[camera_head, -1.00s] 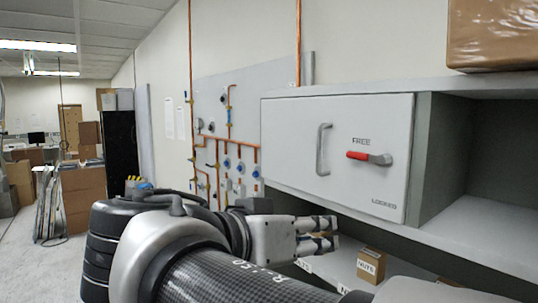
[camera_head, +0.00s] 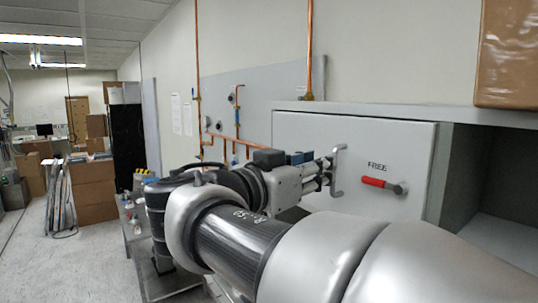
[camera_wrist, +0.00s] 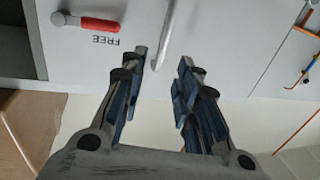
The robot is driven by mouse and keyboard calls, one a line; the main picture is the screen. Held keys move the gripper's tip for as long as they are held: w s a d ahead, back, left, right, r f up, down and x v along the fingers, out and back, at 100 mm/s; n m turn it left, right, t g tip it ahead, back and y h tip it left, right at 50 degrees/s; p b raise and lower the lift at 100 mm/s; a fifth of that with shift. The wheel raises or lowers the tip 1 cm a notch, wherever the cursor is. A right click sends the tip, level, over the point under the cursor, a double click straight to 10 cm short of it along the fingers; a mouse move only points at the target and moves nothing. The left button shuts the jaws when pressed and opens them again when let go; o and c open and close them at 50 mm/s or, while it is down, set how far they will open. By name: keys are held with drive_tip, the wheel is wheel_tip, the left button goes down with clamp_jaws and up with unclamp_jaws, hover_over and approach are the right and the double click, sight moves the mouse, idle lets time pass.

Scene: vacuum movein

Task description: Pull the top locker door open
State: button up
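The top locker door (camera_head: 300,135) is a pale grey panel, flush with its cabinet, and looks shut. My gripper (camera_head: 326,172) is at the handle's left side in the head view. In the wrist view its fingers (camera_wrist: 163,58) are apart, with the bar between or just beyond the tips; contact is unclear.
A brown wrapped box (camera_head: 507,55) stands on top of the cabinet. An open dark compartment (camera_head: 495,170) is right of the door. Copper pipes (camera_head: 310,50) run up the wall to the left. My arm hides the door's lower part and the shelf below.

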drive_tip(key=p+x, duration=0.1)
drive_tip(key=x, duration=0.5)
drive_tip(key=shift+c, duration=0.3)
clamp_jaws()
idle(0.4)
